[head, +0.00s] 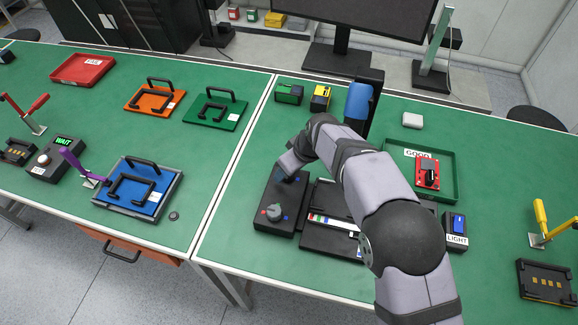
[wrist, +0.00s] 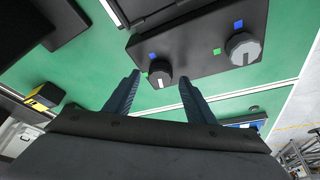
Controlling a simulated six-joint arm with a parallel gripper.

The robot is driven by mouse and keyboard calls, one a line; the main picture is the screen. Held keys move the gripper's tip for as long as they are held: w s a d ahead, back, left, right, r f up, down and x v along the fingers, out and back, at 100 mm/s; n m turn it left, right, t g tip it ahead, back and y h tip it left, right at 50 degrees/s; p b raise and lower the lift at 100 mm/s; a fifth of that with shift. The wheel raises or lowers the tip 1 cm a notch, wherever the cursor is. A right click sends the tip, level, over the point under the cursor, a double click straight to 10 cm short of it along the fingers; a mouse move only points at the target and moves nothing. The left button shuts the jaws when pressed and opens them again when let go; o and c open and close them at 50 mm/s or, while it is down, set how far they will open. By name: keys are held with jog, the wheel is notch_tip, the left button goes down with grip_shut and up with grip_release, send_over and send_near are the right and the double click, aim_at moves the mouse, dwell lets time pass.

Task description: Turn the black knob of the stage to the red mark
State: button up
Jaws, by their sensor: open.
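The stage (head: 287,207) is a black box on the green table; it also shows in the wrist view (wrist: 195,40). Its black knob (wrist: 159,68) has a white pointer line, which faces the lower edge of the wrist view. A blue mark and a green mark sit by this knob; I see no red mark beside it there. A grey knob (wrist: 243,48) stands on the same box, also in the head view (head: 273,212). My gripper (wrist: 159,77) is open, with one finger on either side of the black knob in the picture; contact cannot be told. In the head view my gripper (head: 288,174) hides the black knob.
A black fixture with a coloured strip (head: 330,222) lies right of the stage. A green tray (head: 449,190) holds a red part (head: 427,173). A blue-buttoned LIGHT box (head: 456,230) stands farther right. Green table is bare left of the stage.

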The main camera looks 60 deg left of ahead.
jog(key=shift+s+a+f, duration=0.1)
jog(key=shift+a+f, duration=0.1)
jog(key=shift+f, duration=0.3)
jog(key=shift+c, duration=0.3)
jog(key=c, duration=1)
jog(key=shift+f+n+b, duration=0.25)
jog(key=shift+n+b, duration=0.25)
jog(key=shift+b, duration=0.45)
jog(key=shift+r+n+g+b, duration=0.2)
jog(key=shift+n+g+b, duration=0.5)
jog(key=shift+n, duration=0.4)
jog(key=o, duration=1.1)
jog(key=shift+h, duration=0.3)
jog(key=shift+c, duration=0.2)
